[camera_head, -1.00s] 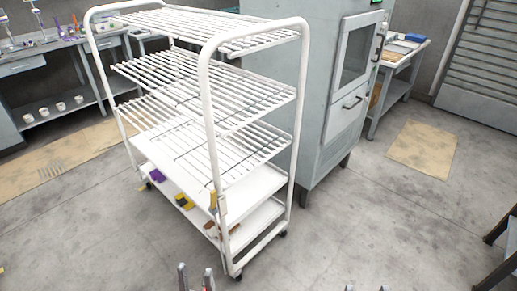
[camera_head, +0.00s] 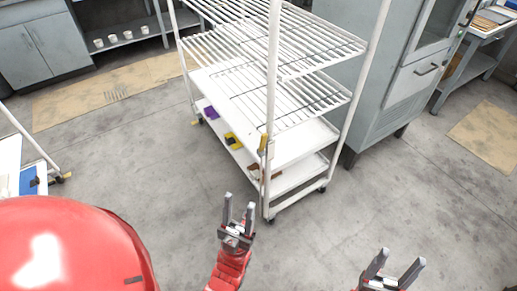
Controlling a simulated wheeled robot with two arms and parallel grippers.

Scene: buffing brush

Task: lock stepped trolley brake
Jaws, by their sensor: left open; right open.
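The white stepped trolley (camera_head: 295,143) stands ahead, with wire shelves above and solid shelves below. A dark caster (camera_head: 270,220) shows at the trolley's near corner. My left gripper (camera_head: 240,205) is open and empty, in front of and a little left of that corner in the picture, apart from the trolley. My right gripper (camera_head: 393,266) is open and empty at the lower right, over the floor.
A yellow item (camera_head: 232,140), a purple item (camera_head: 210,113) and a brown item (camera_head: 278,172) lie on the trolley's lower shelves. A grey cabinet (camera_head: 405,90) stands behind it. Part of another white trolley (camera_head: 35,145) shows at the left edge.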

